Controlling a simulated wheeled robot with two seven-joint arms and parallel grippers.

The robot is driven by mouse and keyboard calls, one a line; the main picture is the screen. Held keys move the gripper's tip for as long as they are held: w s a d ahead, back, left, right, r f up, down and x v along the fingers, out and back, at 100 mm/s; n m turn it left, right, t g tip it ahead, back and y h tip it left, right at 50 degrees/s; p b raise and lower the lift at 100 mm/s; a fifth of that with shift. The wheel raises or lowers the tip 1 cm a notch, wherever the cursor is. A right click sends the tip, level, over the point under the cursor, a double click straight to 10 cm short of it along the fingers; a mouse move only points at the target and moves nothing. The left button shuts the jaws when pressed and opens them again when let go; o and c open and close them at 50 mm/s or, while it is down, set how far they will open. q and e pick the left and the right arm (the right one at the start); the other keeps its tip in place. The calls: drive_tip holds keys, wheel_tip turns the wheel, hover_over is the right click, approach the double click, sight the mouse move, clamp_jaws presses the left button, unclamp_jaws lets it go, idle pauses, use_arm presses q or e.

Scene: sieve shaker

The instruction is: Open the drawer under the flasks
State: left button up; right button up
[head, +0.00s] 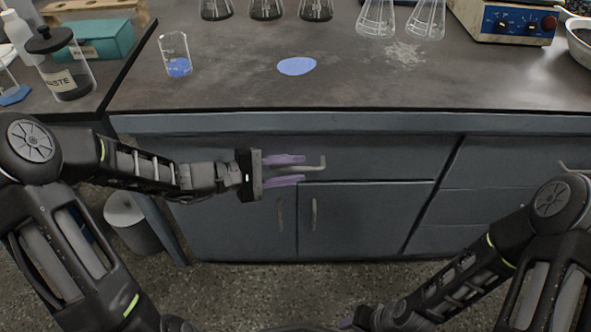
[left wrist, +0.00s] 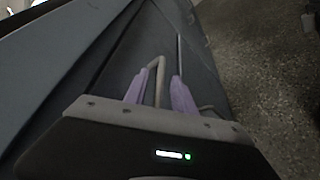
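The drawer (head: 375,160) is a wide grey front below the benchtop, under the flasks, and looks flush with the cabinet. Its pale bar handle (head: 315,166) shows at the right end; the rest is partly hidden by my left gripper (head: 303,168). That gripper's purple fingers are apart, one above and one below the handle. In the left wrist view the handle (left wrist: 158,82) stands between the two fingers; whether they touch it I cannot tell. Several flasks (head: 266,9) stand at the bench's back. My right gripper (head: 348,323) is low at the bottom edge, mostly hidden.
Two cupboard doors with upright handles (head: 314,214) sit below the drawer. More drawers (head: 500,190) are at the right. A beaker with blue liquid (head: 175,55) and a blue patch (head: 297,66) are on the benchtop. A bin (head: 128,220) stands at the left.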

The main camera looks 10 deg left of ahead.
use_arm(q)
drive_tip(key=shift+w+d, duration=0.2)
drive_tip(key=shift+d, duration=0.15)
drive_tip(key=shift+c, duration=0.4)
clamp_jaws()
drive_tip(key=shift+f, duration=0.1)
idle(0.8)
